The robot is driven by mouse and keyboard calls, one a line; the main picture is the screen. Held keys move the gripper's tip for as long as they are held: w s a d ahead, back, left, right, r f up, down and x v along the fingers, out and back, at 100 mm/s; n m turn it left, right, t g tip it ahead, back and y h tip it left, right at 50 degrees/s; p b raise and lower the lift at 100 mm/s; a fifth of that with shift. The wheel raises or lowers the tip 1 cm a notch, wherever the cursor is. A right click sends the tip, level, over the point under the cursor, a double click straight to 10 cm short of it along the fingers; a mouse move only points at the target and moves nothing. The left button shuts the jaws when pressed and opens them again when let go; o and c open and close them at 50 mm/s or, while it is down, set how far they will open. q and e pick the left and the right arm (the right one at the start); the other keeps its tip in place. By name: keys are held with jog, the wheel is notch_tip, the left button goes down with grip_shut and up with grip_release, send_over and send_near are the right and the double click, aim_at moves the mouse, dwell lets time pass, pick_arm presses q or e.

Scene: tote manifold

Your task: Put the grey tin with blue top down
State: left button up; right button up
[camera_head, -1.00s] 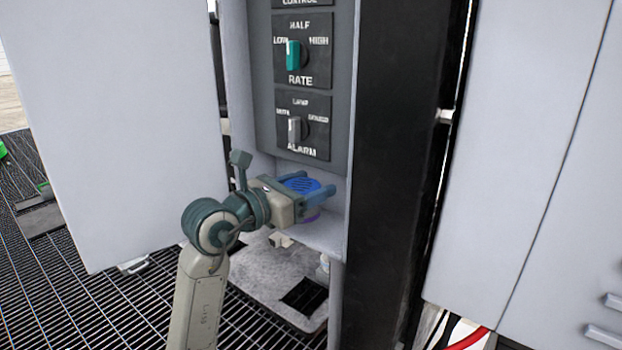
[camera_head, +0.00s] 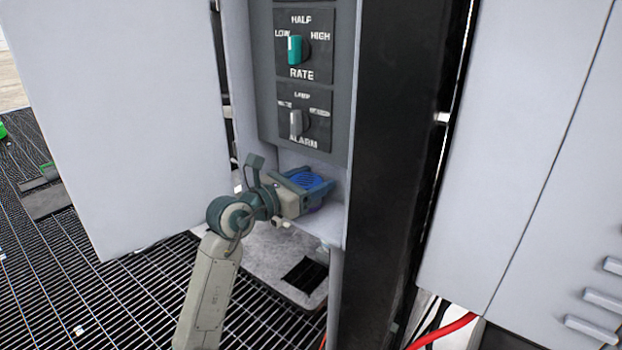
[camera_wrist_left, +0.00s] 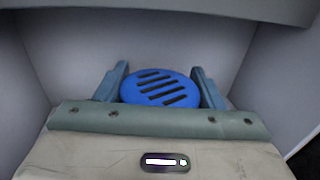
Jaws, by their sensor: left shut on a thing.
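The tin shows its round blue slotted top (camera_head: 307,179) between the fingers of my left gripper (camera_head: 312,185), inside the lower bay of the open cabinet. In the left wrist view the blue top (camera_wrist_left: 160,88) sits between the two blue fingers of my left gripper (camera_wrist_left: 160,90), which is shut on it. The tin's grey body is mostly hidden by the gripper. The cabinet's bottom shelf (camera_head: 326,228) is under the tin. I cannot tell whether the tin touches it. My right gripper is not in view.
A control panel with a teal RATE knob (camera_head: 295,49) and a grey ALARM knob (camera_head: 296,122) is above the bay. The open cabinet door (camera_head: 130,120) stands to the left. A dark post (camera_head: 395,150) is to the right. Grating floor (camera_head: 110,290) lies below.

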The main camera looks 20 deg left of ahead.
pick_arm(q)
jog(key=shift+f, duration=0.2)
jog(key=o, duration=1)
jog(key=shift+r, duration=0.1)
jog(key=shift+r, duration=0.15)
jog(key=b+v, duration=0.5)
jog(key=v, duration=0.7)
